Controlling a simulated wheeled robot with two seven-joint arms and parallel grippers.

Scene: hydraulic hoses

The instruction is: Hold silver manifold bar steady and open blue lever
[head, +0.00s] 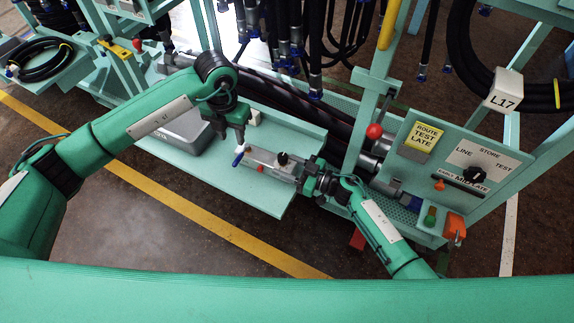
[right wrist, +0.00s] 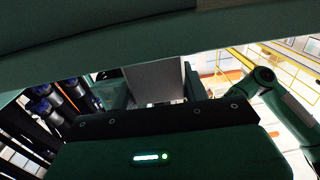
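The silver manifold bar (head: 268,161) lies on the light green shelf at the middle of the head view. The blue lever (head: 238,157) sticks out at its left end, with a white part beside it. A black knob (head: 283,158) is on top of the bar. My left gripper (head: 232,138) points down just above and behind the blue lever, fingers apart, with nothing seen between them. My right gripper (head: 303,176) is at the bar's right end. In the right wrist view its fingers flank a grey block face, the bar (right wrist: 152,80), with no clear gap. The lever is hidden there.
The shelf (head: 262,192) has bare room in front of the bar. A grey lidded box (head: 184,139) lies left of it. Black hoses hang behind. A panel (head: 455,165) with a selector knob and a red ball-ended lever (head: 374,131) stand to the right.

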